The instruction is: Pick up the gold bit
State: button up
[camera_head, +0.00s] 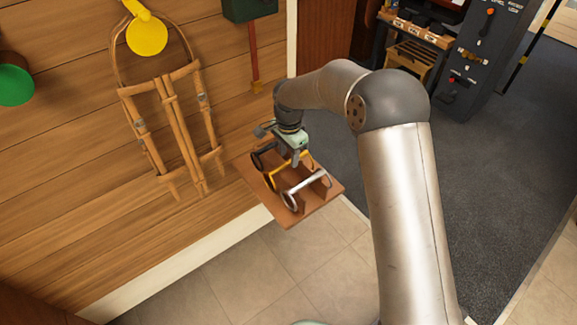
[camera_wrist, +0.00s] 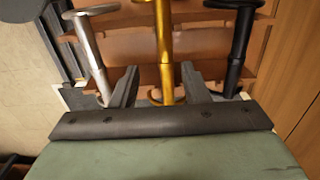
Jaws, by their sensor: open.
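The gold bit (camera_wrist: 164,45) runs down the middle of the wrist view, between a silver bit (camera_wrist: 88,45) on the left and a black bit (camera_wrist: 241,45) on the right. My gripper (camera_wrist: 158,78) is open, with one finger on each side of the gold bit's bar. Gaps show on both sides, and I cannot tell whether the bar lies at fingertip depth. In the head view my gripper (camera_head: 298,157) is above the wooden rack (camera_head: 292,217). The gold bit (camera_head: 275,180) shows there partly hidden by the gripper, behind the silver bit (camera_head: 306,186).
The rack is fixed by a plank wall (camera_head: 60,170). A strap harness (camera_head: 165,120) hangs on a yellow holder (camera_head: 146,36) to the left. The silver and black bits stand close on either side. The tiled floor (camera_head: 270,265) in front is clear.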

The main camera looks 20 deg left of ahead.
aim_at(289, 161)
jog(key=f, duration=0.5)
jog(key=w+f, duration=0.1)
jog(key=f, duration=0.1)
jog(key=shift+a+f, duration=0.15)
jog(key=shift+c, duration=0.3)
grip_shut()
